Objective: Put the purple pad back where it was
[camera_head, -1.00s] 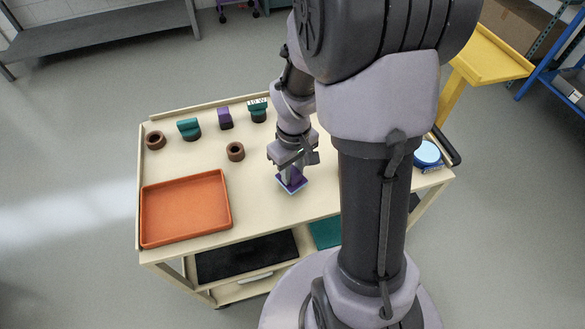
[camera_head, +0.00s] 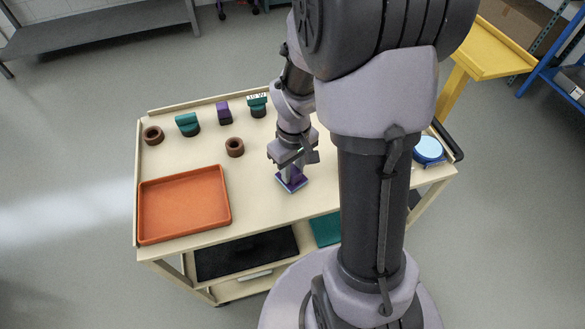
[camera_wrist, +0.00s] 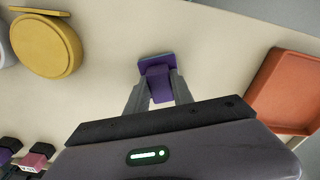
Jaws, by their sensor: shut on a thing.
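My gripper (camera_head: 290,176) points down over the cart top, right of the orange tray. It is shut on the purple pad (camera_head: 292,183). In the wrist view the purple pad (camera_wrist: 158,84) has a raised grip block between my fingers (camera_wrist: 158,97) and a flat square base. A blue edge shows along the far side of the base; I cannot tell whether it belongs to the pad or lies beneath it. The pad is at or very near the cart surface; contact is unclear. Another purple block (camera_head: 223,113) stands in the back row.
The orange tray (camera_head: 184,204) is empty. Green blocks (camera_head: 187,124) and brown rings (camera_head: 234,147) stand behind it. A blue round thing (camera_head: 428,150) is at the right end. The wrist view shows a yellow round thing (camera_wrist: 46,42) and a pink block (camera_wrist: 39,155).

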